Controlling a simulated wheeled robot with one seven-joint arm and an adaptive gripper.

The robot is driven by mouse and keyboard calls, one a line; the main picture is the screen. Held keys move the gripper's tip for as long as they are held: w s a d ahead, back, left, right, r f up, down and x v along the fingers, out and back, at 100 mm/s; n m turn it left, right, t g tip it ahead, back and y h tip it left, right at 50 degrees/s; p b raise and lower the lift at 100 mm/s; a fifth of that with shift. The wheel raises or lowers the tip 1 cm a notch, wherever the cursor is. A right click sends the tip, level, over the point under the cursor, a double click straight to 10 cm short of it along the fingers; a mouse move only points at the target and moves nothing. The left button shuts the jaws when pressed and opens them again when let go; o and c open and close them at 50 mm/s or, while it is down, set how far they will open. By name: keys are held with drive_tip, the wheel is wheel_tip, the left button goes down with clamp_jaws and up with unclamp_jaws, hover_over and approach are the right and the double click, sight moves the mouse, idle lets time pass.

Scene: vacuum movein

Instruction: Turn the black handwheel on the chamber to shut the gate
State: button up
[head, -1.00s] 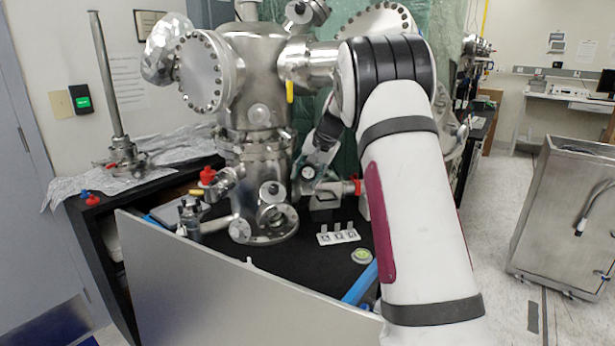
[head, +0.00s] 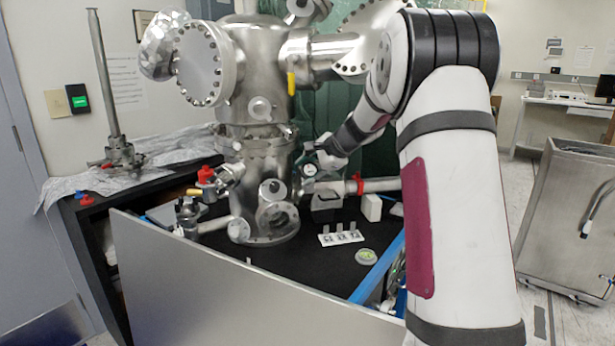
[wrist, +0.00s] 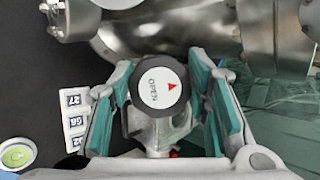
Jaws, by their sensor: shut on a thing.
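The black handwheel (wrist: 159,104) has a scalloped rim and a white face with the word OPEN and a red arrow, seen in the wrist view. It also shows small in the head view (head: 310,170), low on the front of the steel chamber (head: 252,85). My gripper (wrist: 165,92) has one teal-padded finger on each side of the handwheel and is shut on it. In the head view my gripper (head: 309,163) is at the wheel, partly hidden by its own body. The gate itself cannot be seen.
A grey panel (head: 250,300) stands along the front.

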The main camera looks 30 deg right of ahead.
drive_tip(key=shift+f+m+t+b, duration=0.1)
drive_tip(key=shift+m+t+b, duration=0.3)
drive_tip(key=shift+m, duration=0.5)
drive_tip(key=o, duration=1.2)
drive_tip(key=shift+c, duration=0.2)
drive_tip(key=v, duration=1.2)
drive_tip(key=shift+a, duration=0.1)
